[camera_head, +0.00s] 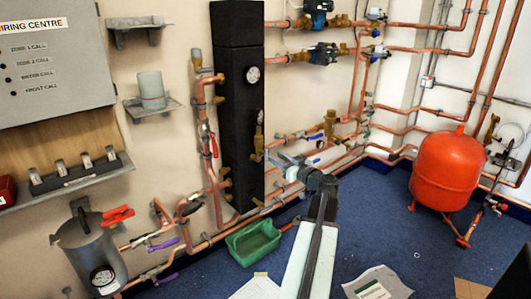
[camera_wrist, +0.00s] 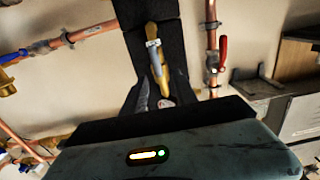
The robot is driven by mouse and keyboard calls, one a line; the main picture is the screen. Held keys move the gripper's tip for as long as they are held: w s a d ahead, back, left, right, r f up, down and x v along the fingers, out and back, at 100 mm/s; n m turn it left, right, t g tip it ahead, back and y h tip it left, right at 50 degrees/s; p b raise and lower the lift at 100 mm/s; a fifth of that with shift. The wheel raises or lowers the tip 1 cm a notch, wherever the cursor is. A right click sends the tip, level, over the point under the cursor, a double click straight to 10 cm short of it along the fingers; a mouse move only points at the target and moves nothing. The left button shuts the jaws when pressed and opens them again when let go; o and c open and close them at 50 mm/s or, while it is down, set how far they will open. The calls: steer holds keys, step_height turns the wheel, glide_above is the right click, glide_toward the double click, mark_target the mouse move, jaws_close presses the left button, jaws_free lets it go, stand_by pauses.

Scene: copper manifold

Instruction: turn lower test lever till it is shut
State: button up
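A brass valve with a slim lever (camera_head: 258,130) is on the right side of the tall black column (camera_head: 238,175). In the wrist view a brass fitting with a grey-collared lever (camera_wrist: 154,50) stands in front of the column, beyond and between my fingers. I cannot tell for sure that this is the lower test lever, nor whether it is shut. My gripper (camera_head: 282,167) is in front of the column's lower right side, below the brass valve. In the wrist view my gripper (camera_wrist: 160,88) has its dark fingers apart. I see no contact with the lever.
A red-handled valve (camera_head: 212,145) is on the copper pipe left of the column; a red handle also shows in the wrist view (camera_wrist: 222,52). Copper pipes run low along the wall. A green tray (camera_head: 253,243) and a red vessel (camera_head: 446,170) are on the blue floor.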

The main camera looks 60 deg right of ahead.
mark_target(268, 152)
steer(key=x, duration=0.7)
steer(key=shift+w+d+f, duration=0.1)
steer(key=shift+d, duration=0.15)
jaws_close()
steer(key=shift+a, duration=0.1)
